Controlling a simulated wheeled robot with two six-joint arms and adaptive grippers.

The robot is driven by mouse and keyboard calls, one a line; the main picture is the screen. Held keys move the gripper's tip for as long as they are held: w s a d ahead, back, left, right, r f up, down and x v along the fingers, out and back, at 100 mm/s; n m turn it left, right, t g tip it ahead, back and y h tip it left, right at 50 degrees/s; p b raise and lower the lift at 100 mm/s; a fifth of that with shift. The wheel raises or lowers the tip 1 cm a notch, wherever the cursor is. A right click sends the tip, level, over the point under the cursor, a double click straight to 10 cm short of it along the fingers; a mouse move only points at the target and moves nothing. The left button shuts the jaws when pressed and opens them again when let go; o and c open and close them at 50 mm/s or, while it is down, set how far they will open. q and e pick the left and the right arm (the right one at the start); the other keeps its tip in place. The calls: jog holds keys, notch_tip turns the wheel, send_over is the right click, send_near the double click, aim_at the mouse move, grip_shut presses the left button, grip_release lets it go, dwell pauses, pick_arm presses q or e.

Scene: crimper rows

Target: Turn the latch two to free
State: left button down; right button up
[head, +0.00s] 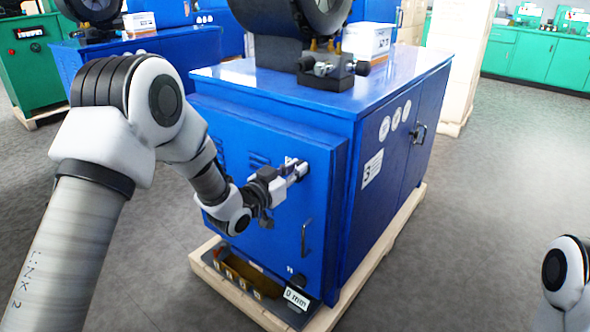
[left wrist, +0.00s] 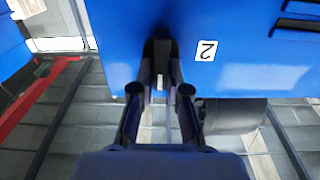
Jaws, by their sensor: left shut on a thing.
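The blue cabinet door (head: 265,210) faces me, with a latch (head: 304,168) near its upper right part. My left gripper (head: 297,174) is at this latch and mostly covers it. In the left wrist view, the two fingers of my left gripper (left wrist: 160,82) reach up to the dark latch (left wrist: 161,50) and are shut on it. A white label with the number 2 (left wrist: 206,50) is on the blue door beside the latch, upside down in this view. The latch's exact angle is hard to tell. My right gripper is out of view.
A handle (head: 305,238) stands out lower on the door. An open tray (head: 222,262) with a "0 mm" sign (head: 297,298) lies below. The cabinet stands on a wooden pallet (head: 380,250). The grey floor to the right is free.

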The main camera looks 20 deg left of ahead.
pick_arm(q)
jog(key=m+b, duration=0.1)
jog(key=m, duration=0.3)
jog(key=m+b, duration=0.1)
jog(key=m, duration=0.4)
jog(key=d+f+m+b, duration=0.1)
jog(key=m, duration=0.3)
jog(key=shift+s+d+m, duration=0.1)
jog(key=shift+s+m, duration=0.1)
jog(key=shift+m, duration=0.2)
jog(key=shift+f+m+b, duration=0.15)
jog(key=shift+m+b, duration=0.2)
jog(key=shift+m, duration=0.65)
jog(key=shift+f+m+b, duration=0.1)
jog(key=shift+m+b, duration=0.25)
jog(key=shift+m, duration=0.65)
jog(key=c, duration=1.2)
grip_release()
jog(key=shift+o, duration=0.2)
